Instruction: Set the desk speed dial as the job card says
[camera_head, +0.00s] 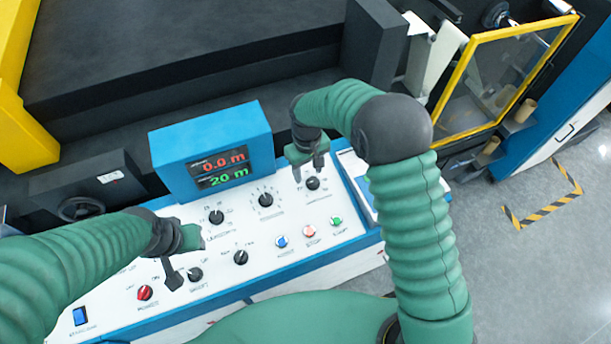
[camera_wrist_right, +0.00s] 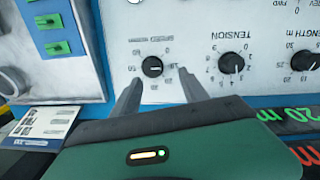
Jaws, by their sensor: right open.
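The speed dial (camera_wrist_right: 152,66) is a black round knob on the white desk panel, and its label is upside down in the right wrist view. It also shows in the head view (camera_head: 313,183), just below my right gripper (camera_head: 308,166). In the wrist view my right gripper (camera_wrist_right: 160,79) is open, its two fingers apart on either side of the dial's near side, with nothing between them. I cannot tell whether they touch the knob. A printed card (camera_wrist_right: 42,127) lies beside the panel, its text too small to read. My left gripper (camera_head: 176,272) hangs over the panel's left part; its jaws are unclear.
The tension dial (camera_wrist_right: 231,63) and length dial (camera_wrist_right: 305,60) sit beside the speed dial. A blue display box (camera_head: 212,150) reads 0.0 m and 20 m. A red knob (camera_head: 145,293) and several push buttons are on the panel. A yellow-framed guard (camera_head: 462,70) stands right.

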